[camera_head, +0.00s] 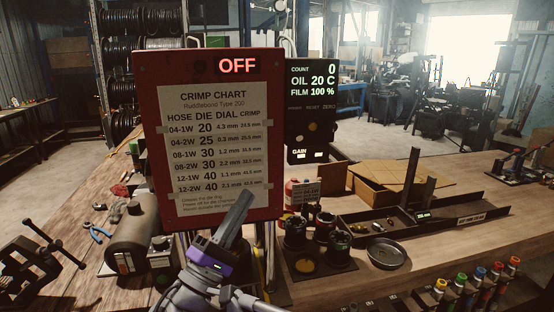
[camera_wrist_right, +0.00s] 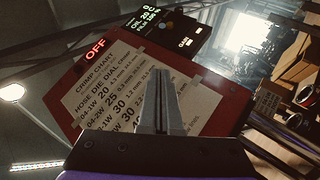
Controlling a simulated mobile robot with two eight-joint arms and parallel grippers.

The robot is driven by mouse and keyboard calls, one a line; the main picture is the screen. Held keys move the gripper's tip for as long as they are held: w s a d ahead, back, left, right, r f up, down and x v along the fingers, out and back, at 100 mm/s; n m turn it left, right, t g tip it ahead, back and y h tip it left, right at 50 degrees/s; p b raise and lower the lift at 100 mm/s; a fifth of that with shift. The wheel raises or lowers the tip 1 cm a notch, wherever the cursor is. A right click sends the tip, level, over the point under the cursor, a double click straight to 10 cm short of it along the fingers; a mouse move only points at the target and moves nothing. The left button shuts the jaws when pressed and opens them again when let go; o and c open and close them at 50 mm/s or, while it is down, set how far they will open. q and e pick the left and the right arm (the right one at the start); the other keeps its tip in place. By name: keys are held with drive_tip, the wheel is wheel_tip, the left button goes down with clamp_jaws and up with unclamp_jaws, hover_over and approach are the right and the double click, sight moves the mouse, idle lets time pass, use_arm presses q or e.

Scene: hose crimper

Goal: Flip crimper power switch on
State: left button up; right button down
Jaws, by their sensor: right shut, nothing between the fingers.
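The crimper's red box (camera_head: 268,150) stands upright in the middle of the head view. Its red display (camera_head: 238,65) reads OFF, and the display also shows in the right wrist view (camera_wrist_right: 95,49). A white crimp chart (camera_head: 215,140) covers most of its front. A dark round spot (camera_head: 200,67) sits left of the display; I cannot tell whether it is the switch. No power switch is clearly visible. My right gripper (camera_head: 243,200) is shut and empty, in front of the box's lower right part. In the right wrist view its fingertips (camera_wrist_right: 160,75) overlap the chart; contact is unclear.
A black readout unit (camera_head: 312,110) shows count 0 right of the box. Dark cups (camera_head: 295,232), a round metal dish (camera_head: 385,253) and a long dark tray (camera_head: 470,212) are on the wooden bench to the right. A cylinder (camera_head: 132,232) and black vise (camera_head: 35,255) are left.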

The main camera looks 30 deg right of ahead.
drive_tip(key=p, duration=0.2)
approach(295, 134)
drive_tip(key=w, duration=0.1)
drive_tip(key=w+d+r, duration=0.1)
drive_tip(key=w, duration=0.2)
drive_tip(key=shift+w+d+r, duration=0.1)
drive_tip(key=shift+d+r, duration=0.25)
drive_tip(key=shift+s+d+r, duration=0.5)
drive_tip(key=shift+d+r, duration=0.05)
drive_tip(key=shift+d, duration=0.3)
use_arm(q)
drive_tip(key=shift+w+r+p, duration=0.2)
drive_tip(key=shift+w+r, duration=0.1)
drive_tip(key=shift+r, duration=0.6)
drive_tip(key=shift+w+r+p, duration=0.15)
drive_tip(key=shift+w+r, duration=0.1)
drive_tip(key=shift+r, duration=0.6)
use_arm(e)
drive_tip(key=shift+s+d+r, duration=0.25)
drive_tip(key=shift+d, duration=0.2)
drive_tip(key=shift+w, duration=0.1)
